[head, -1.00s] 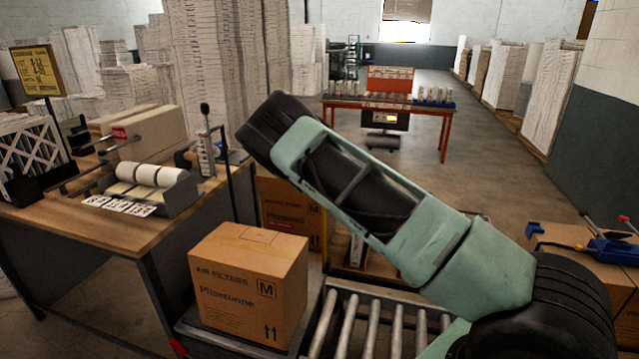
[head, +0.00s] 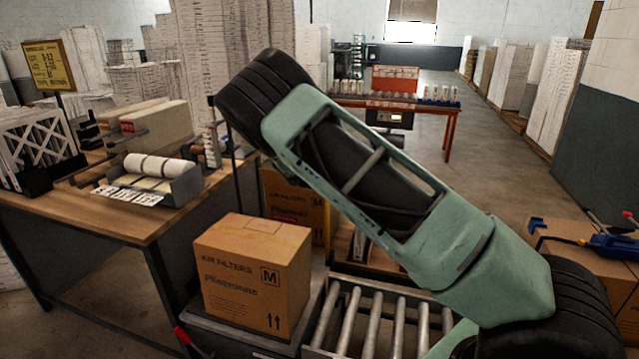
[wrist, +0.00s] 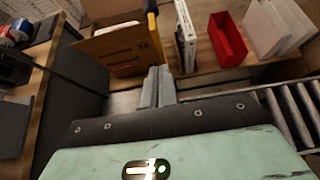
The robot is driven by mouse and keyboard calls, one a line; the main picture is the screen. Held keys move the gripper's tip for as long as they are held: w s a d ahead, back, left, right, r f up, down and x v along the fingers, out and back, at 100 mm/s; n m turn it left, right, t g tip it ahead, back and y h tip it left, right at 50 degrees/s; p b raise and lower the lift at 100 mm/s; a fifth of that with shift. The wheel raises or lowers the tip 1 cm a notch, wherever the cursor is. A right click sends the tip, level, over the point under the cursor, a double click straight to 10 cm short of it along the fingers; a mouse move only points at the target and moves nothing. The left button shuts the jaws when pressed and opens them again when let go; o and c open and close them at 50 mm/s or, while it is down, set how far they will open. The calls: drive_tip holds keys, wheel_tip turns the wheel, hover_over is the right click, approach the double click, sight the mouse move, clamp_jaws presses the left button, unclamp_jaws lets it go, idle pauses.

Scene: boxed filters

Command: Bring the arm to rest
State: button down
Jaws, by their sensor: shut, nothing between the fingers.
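My gripper (wrist: 158,87) shows in the wrist view with its two grey fingers together and nothing between them. In the head view my green and black arm crosses the middle, its elbow up at the left; the gripper is out of sight there. In the wrist view the fingertips appear just in front of an open cardboard box (wrist: 115,48) and a yellow upright (wrist: 155,35). I cannot tell whether they touch anything.
A closed filter carton (head: 252,275) stands left of the roller conveyor (head: 372,318). A wooden workbench (head: 150,222) with label equipment is at left. In the wrist view, a red bin (wrist: 228,40) and white filters (wrist: 278,25) lie beyond the fingers. Open floor (head: 500,170) stretches behind.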

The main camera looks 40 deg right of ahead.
drive_tip(key=shift+r+v, duration=0.25)
drive_tip(key=shift+v, duration=1.7)
